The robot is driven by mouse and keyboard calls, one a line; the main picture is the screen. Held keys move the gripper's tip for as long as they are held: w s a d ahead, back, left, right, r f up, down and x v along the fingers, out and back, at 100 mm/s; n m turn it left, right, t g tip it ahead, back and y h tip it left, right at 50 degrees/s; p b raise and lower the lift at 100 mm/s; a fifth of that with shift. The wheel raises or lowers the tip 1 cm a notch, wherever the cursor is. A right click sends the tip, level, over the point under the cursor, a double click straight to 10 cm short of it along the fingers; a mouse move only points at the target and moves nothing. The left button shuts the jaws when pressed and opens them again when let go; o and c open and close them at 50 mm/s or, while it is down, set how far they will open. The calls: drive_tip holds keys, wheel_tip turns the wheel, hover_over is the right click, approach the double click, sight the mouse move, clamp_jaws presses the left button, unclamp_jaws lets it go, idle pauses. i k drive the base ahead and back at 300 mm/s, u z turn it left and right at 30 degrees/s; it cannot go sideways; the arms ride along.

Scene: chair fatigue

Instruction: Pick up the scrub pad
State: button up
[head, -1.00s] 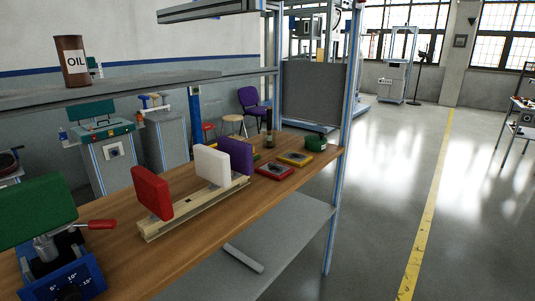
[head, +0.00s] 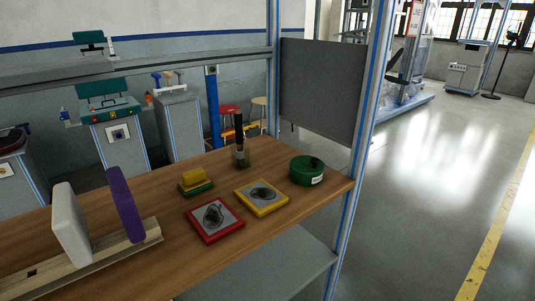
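What looks like the scrub pad (head: 195,187) is a small green block with a yellow piece on top. It lies on the wooden bench top (head: 172,255), left of the middle of the head view. It sits behind the red-framed tile and in front of the back edge of the bench. My gripper is not in view, and nothing is seen touching the pad.
Near the pad are a red-framed tile (head: 214,220), a yellow-framed tile (head: 262,197), a green round tin (head: 307,171) and a dark brush in a jar (head: 240,155). White (head: 70,224) and purple (head: 125,205) panels stand at left. A blue-edged post (head: 360,150) rises at right.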

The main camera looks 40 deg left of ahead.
sight(195, 182)
drive_tip(key=i, duration=2.45)
drive_tip(key=u, duration=4.5)
drive_tip(key=i, duration=1)
